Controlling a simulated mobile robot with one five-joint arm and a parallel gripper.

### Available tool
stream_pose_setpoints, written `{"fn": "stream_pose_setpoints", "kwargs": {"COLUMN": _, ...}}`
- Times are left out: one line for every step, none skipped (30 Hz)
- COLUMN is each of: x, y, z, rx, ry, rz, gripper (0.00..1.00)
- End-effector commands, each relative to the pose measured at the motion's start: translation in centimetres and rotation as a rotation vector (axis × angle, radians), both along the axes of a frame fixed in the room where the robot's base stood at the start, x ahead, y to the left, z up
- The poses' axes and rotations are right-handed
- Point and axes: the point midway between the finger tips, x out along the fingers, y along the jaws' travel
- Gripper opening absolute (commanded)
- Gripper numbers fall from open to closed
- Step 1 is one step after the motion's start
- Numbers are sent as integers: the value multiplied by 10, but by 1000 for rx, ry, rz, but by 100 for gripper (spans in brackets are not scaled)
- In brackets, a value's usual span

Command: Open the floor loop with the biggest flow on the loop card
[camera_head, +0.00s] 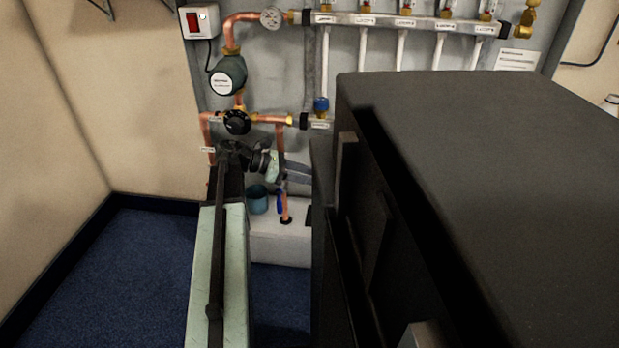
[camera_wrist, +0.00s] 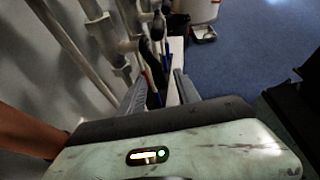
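The upper manifold rail (camera_head: 410,22) runs across the wall in the head view, with labelled loop positions, flow gauges on top and white pipes below. The loop card (camera_head: 516,59) hangs at its right end; its writing is too small to read. On the lower rail (camera_head: 316,124) one blue cap (camera_head: 321,104) shows; the rest is hidden behind a large black form. My gripper (camera_head: 300,172) is below that rail, partly hidden. In the wrist view my gripper (camera_wrist: 158,92) has its fingers apart, with pipes and dark-capped fittings beyond and nothing clearly held.
A pump (camera_head: 229,76), a red switch (camera_head: 194,21) and a black knob (camera_head: 237,121) are at the left of the copper pipework. A teal cup (camera_head: 257,199) stands on a white box (camera_head: 275,240). Blue floor (camera_head: 130,270) is clear at left.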

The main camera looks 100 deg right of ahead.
Motion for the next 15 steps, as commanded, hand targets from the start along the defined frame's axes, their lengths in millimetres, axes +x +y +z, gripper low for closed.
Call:
{"fn": "stream_pose_setpoints", "kwargs": {"x": 8, "y": -1, "z": 7, "rx": 0, "ry": 0, "rz": 3, "gripper": 39}}
{"fn": "stream_pose_setpoints", "kwargs": {"x": 14, "y": -1, "z": 9, "rx": 1, "ry": 0, "rz": 4, "gripper": 39}}
{"fn": "stream_pose_setpoints", "kwargs": {"x": 22, "y": -1, "z": 13, "rx": 1, "ry": 0, "rz": 4, "gripper": 39}}
{"fn": "stream_pose_setpoints", "kwargs": {"x": 28, "y": -2, "z": 16, "rx": 1, "ry": 0, "rz": 4, "gripper": 39}}
{"fn": "stream_pose_setpoints", "kwargs": {"x": 34, "y": -2, "z": 18, "rx": 2, "ry": 0, "rz": 4, "gripper": 39}}
{"fn": "stream_pose_setpoints", "kwargs": {"x": 42, "y": -2, "z": 21, "rx": 1, "ry": -1, "rz": 3, "gripper": 39}}
{"fn": "stream_pose_setpoints", "kwargs": {"x": 47, "y": -2, "z": 23, "rx": 1, "ry": -1, "rz": 3, "gripper": 39}}
{"fn": "stream_pose_setpoints", "kwargs": {"x": 51, "y": -2, "z": 24, "rx": 0, "ry": -1, "rz": 2, "gripper": 39}}
{"fn": "stream_pose_setpoints", "kwargs": {"x": 57, "y": -2, "z": 26, "rx": 1, "ry": -1, "rz": 1, "gripper": 39}}
{"fn": "stream_pose_setpoints", "kwargs": {"x": 60, "y": -2, "z": 27, "rx": 1, "ry": -1, "rz": 0, "gripper": 39}}
{"fn": "stream_pose_setpoints", "kwargs": {"x": 62, "y": -2, "z": 27, "rx": 1, "ry": -1, "rz": -1, "gripper": 39}}
{"fn": "stream_pose_setpoints", "kwargs": {"x": 65, "y": -2, "z": 28, "rx": 1, "ry": -1, "rz": -1, "gripper": 39}}
{"fn": "stream_pose_setpoints", "kwargs": {"x": 66, "y": -2, "z": 28, "rx": 1, "ry": -1, "rz": -1, "gripper": 39}}
{"fn": "stream_pose_setpoints", "kwargs": {"x": 67, "y": -2, "z": 28, "rx": 1, "ry": -1, "rz": -1, "gripper": 39}}
{"fn": "stream_pose_setpoints", "kwargs": {"x": 68, "y": -2, "z": 28, "rx": 2, "ry": -1, "rz": -2, "gripper": 39}}
